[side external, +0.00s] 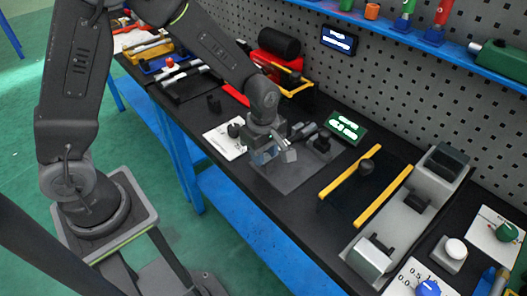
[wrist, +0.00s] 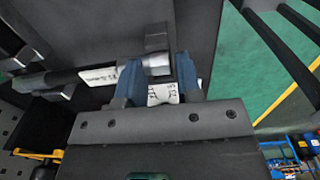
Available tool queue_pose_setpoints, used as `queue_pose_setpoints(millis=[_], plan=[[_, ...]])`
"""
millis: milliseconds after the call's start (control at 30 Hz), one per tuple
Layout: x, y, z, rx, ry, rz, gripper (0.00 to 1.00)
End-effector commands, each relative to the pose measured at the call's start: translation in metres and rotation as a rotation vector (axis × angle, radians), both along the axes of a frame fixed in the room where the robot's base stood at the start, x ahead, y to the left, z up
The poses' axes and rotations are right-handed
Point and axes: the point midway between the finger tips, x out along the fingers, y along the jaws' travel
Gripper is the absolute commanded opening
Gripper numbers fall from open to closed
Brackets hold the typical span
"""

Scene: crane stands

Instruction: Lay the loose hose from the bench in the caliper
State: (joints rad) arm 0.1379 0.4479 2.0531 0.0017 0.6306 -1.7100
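My gripper (side external: 266,160) is low over a grey plate (side external: 290,183) on the bench. In the wrist view its two blue fingers (wrist: 158,82) are closed against a white-labelled piece (wrist: 163,93), which I take as the hose. A silver end (wrist: 155,62) shows just beyond, close to a dark block (wrist: 157,38). A dark rod with a white label (wrist: 97,75) runs left from the fingers. I cannot tell whether it joins the held piece. The caliper seems to be the plate with a black upright (side external: 320,146); my gripper hides part of it.
Yellow rails (side external: 350,175) and a long grey fixture (side external: 410,215) lie to the right. A white card (side external: 226,140) and red toolbox (side external: 273,68) are to the left. A pegboard wall closes the back.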

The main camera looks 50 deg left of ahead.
Motion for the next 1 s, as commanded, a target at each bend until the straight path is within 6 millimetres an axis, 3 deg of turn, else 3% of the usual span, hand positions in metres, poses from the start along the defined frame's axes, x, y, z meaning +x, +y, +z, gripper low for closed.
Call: queue_pose_setpoints(millis=[167, 500, 667, 1000], plan=[[0.0, 0.0, 0.0, 0.0, 0.001, 0.0, 0.48], [0.0, 0.0, 0.007, 0.0, 0.001, 0.0, 0.48], [0.0, 0.0, 0.033, -0.001, -0.004, 0.0, 0.48], [-0.001, 0.0, 0.107, -0.001, -0.004, -0.001, 0.48]])
